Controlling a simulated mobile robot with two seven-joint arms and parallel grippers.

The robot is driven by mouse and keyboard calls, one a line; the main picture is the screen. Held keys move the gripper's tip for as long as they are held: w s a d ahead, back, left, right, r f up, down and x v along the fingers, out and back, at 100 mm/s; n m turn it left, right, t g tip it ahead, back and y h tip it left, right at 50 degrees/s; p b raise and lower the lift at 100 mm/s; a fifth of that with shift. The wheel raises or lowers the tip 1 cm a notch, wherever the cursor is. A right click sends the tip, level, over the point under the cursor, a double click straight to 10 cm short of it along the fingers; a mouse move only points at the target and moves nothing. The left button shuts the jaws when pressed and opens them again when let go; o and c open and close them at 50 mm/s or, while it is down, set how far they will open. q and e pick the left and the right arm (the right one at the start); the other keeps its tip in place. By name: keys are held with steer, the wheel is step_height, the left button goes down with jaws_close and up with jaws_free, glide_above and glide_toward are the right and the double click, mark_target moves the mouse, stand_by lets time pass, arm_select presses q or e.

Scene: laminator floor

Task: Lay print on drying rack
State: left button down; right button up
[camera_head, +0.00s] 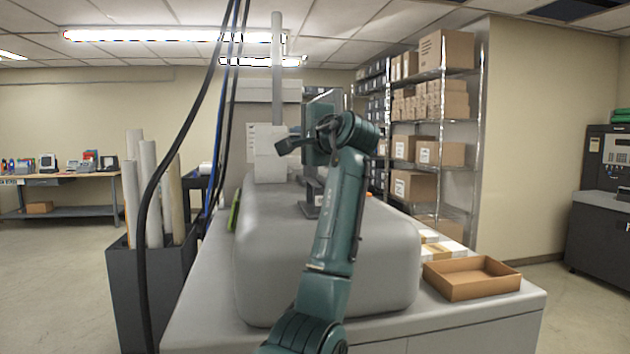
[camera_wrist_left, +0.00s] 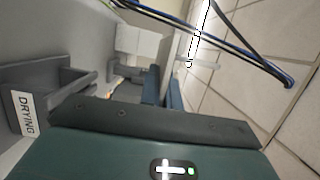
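My left arm rises through the middle of the head view, and its gripper (camera_head: 287,147) is at the upper end, above the large grey rounded housing. The finger gap is not clear. In the left wrist view, the teal and black wrist body fills the bottom. A dark grey rack part (camera_wrist_left: 45,88) with a white label reading "DRYING" (camera_wrist_left: 25,112) is at the left of that view. A dark grey stand (camera_head: 311,196) shows partly behind my arm in the head view. I cannot make out a print for certain. My right gripper is not in view.
The grey housing (camera_head: 270,260) fills much of the counter (camera_head: 205,300). An open brown tray (camera_head: 470,285) lies at its right. A bin of rolls (camera_head: 125,290) stands left, beside hanging dark cables (camera_head: 160,180).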

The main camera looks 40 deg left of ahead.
arm_select(q)
step_height(320, 180, down, 10)
steer(key=shift+d+r+p, duration=0.1)
steer(key=shift+p, duration=0.25)
steer(key=shift+f, duration=0.2)
steer(key=c, duration=1.6)
jaws_free()
steer(key=shift+r, duration=0.2)
steer(key=b+v, duration=0.3)
steer(key=v, duration=0.9)
steer(key=shift+s, duration=0.1)
